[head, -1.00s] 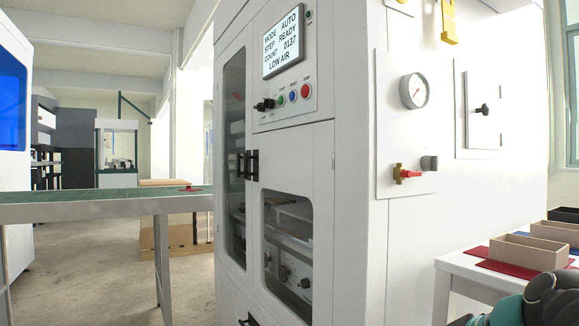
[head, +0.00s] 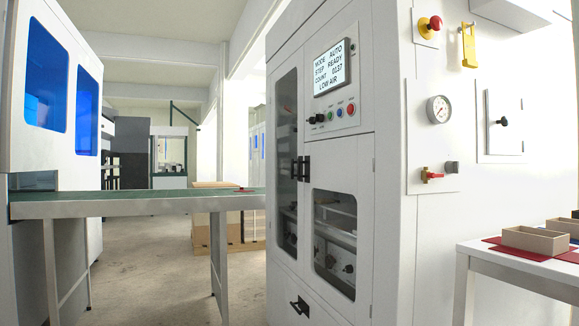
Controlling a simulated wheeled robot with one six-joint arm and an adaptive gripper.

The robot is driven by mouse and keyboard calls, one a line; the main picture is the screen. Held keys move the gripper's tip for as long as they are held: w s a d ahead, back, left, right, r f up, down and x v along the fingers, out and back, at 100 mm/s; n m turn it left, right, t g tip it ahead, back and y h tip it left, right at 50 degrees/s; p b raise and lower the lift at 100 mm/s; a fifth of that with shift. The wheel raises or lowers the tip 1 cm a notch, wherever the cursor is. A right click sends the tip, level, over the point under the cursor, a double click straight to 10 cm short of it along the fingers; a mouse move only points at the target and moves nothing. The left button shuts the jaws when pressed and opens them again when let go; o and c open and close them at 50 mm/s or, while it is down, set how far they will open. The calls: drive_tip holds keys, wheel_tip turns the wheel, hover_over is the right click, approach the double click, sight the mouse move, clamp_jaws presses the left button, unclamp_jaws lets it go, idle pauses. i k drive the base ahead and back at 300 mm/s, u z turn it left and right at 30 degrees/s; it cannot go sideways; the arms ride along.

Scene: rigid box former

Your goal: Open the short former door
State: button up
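The box former (head: 390,200) is a white cabinet right of the middle in the head view. Its short door (head: 365,240) sits below the control panel and has a dark-framed window, with trays and fittings visible behind it. The door looks shut. Its black bar handle (head: 307,168) is at its upper left edge. Right beside it is the black handle (head: 299,169) of the tall narrow door (head: 277,240), which also looks shut. My gripper is out of view.
A green-topped conveyor (head: 140,203) on metal legs meets the former's left side. A white table (head: 510,271) with open boxes (head: 535,240) stands at the right. A valve with a red handle (head: 432,175) sticks out of the side wall. Floor is open in front of the conveyor.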

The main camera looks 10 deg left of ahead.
sight(346, 165)
drive_tip(key=u, duration=0.75)
drive_tip(key=i, duration=0.75)
drive_tip(key=u, duration=1)
drive_tip(key=i, duration=0.9)
drive_tip(key=z, duration=0.05)
